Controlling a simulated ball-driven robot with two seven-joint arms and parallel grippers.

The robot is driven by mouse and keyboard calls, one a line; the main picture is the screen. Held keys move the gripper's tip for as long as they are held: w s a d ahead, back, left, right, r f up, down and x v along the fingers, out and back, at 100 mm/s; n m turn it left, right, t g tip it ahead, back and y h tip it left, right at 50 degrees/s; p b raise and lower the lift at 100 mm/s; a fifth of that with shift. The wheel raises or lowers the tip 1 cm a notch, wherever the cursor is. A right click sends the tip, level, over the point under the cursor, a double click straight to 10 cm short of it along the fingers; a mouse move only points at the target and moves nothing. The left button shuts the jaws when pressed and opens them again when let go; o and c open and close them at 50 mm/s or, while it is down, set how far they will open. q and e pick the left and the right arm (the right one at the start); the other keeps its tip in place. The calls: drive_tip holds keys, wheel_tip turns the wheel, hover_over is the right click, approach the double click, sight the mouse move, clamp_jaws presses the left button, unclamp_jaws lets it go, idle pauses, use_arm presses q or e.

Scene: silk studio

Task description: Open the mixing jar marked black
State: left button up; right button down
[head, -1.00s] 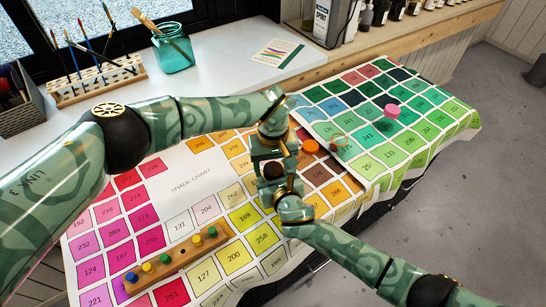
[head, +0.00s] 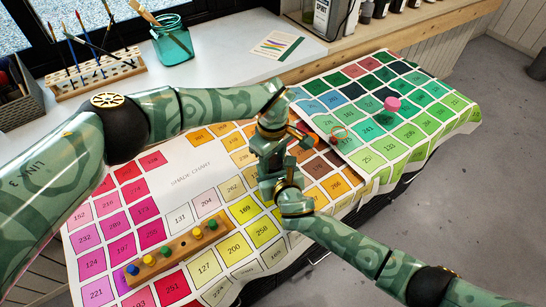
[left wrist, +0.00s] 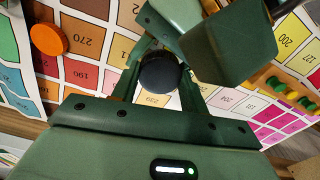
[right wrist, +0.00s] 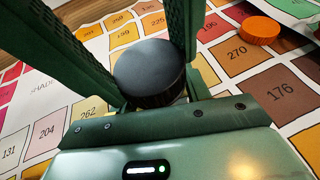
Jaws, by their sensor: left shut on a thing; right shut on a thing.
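The mixing jar marked black shows as a round black top in the left wrist view (left wrist: 161,72) and the right wrist view (right wrist: 150,72). My left gripper (head: 268,148) and right gripper (head: 275,172) meet at it over the shade chart. Each is shut on the jar, with a finger on either side of it. In the head view the grippers hide nearly all of the jar. I cannot tell whether its lid has turned, and no marking on it is readable.
An orange jar (right wrist: 260,30) stands close by. A pink jar (head: 392,103) stands on the green part of the shade chart (head: 195,172). A wooden peg strip (head: 178,249) lies in front. A teal glass (head: 173,43) and brush rack (head: 95,78) stand behind.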

use_arm(q)
drive_tip(key=o, duration=1.1)
wheel_tip(320, 180, up, 4)
drive_tip(key=shift+r, duration=0.25)
drive_tip(key=shift+c, duration=0.5)
drive_tip(key=shift+r+m, duration=1.1)
drive_tip(key=shift+r, duration=0.45)
wheel_tip(320, 180, down, 8)
drive_tip(key=shift+r, duration=0.15)
